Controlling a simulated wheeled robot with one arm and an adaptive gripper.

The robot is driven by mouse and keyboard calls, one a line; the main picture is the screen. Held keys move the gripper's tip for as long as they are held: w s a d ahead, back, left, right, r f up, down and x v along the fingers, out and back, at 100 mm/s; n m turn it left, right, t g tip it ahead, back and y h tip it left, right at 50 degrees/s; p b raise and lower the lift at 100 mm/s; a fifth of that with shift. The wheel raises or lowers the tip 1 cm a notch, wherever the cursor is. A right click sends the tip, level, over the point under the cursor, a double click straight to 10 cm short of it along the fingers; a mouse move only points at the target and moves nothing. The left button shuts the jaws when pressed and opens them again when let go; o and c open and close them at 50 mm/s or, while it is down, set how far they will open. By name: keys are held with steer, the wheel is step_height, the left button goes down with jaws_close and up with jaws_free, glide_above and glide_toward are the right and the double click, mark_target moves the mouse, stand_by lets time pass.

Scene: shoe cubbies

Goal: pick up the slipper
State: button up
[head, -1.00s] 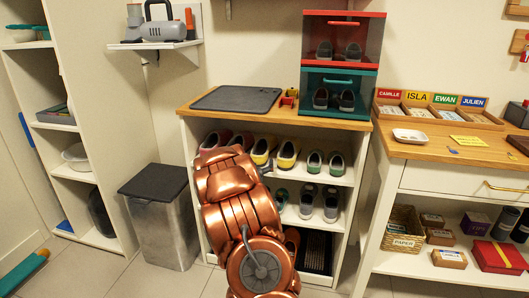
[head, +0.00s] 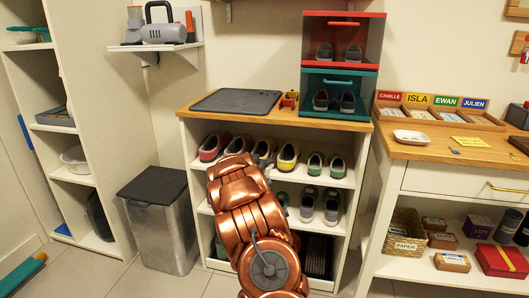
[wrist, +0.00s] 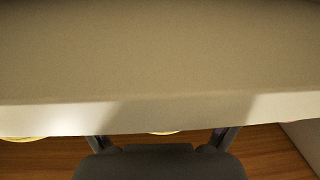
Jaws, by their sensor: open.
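Pairs of shoes fill the cubby shelves in the head view, partly behind my arm. A small teal item (head: 282,198) on the middle shelf may be a slipper; my arm is close beside it and its shape is too small to tell. My gripper (wrist: 162,140) shows in the wrist view as two dark fingers spread apart, with nothing seen between them. They are near a pale board edge (wrist: 160,115). Thin yellow slivers (wrist: 165,132) show below that edge, mostly hidden.
The cubby unit (head: 352,190) has a wooden top with a grey tray (head: 237,101) and stacked red and teal boxes (head: 336,92). A bin (head: 160,225) stands left and a wooden-topped counter (head: 450,150) right. Yellow shoes (head: 288,156) and grey-green shoes (head: 315,163) line the upper shelf.

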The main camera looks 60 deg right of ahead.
steer(key=shift+d, duration=0.1)
steer(key=c, duration=1.3)
steer(key=shift+r, duration=0.1)
